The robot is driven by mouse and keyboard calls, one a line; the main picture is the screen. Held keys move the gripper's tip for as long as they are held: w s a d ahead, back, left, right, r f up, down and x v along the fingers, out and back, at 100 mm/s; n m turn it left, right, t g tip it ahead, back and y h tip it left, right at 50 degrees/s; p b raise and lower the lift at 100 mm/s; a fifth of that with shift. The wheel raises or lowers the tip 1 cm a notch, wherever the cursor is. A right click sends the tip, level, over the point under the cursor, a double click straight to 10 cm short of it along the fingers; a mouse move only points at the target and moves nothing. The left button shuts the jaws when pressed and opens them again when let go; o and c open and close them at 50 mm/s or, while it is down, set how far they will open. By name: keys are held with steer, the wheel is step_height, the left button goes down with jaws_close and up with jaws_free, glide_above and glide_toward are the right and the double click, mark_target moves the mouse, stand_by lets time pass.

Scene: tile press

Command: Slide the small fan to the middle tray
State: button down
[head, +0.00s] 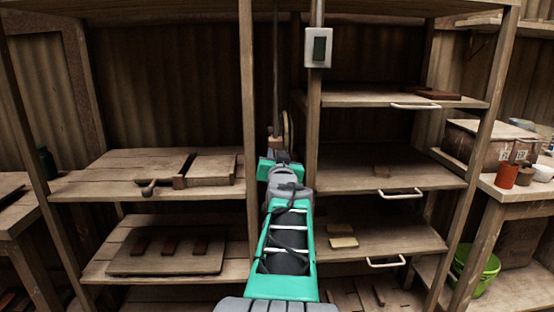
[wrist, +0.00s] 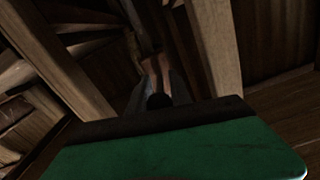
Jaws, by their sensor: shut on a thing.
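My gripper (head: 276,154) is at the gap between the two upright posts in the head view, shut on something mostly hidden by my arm. A round tan-rimmed thing (head: 288,130), which looks like the small fan, shows just above it, partly behind the right post. A small reddish-brown piece stands right above the gripper, below a thin vertical rod (head: 276,60). The middle tray (head: 345,172) is a wooden shelf board with a pale handle, right of the gripper at about its height. The wrist view is dark; brown pieces (wrist: 156,72) show ahead of the green gripper body.
An upper tray (head: 350,99) and a lower tray (head: 345,252) with small blocks lie above and below the middle one. The right post (head: 313,130) stands close to my gripper. A grey switch box (head: 318,47) hangs on it. Left shelves hold boards.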

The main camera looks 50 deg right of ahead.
steer(key=c, duration=1.2)
jaws_free()
steer(key=shift+f, duration=0.1)
steer(key=v, duration=0.7)
steer(key=shift+s+a, duration=0.25)
steer(key=shift+s, duration=0.05)
steer(key=shift+p, duration=0.3)
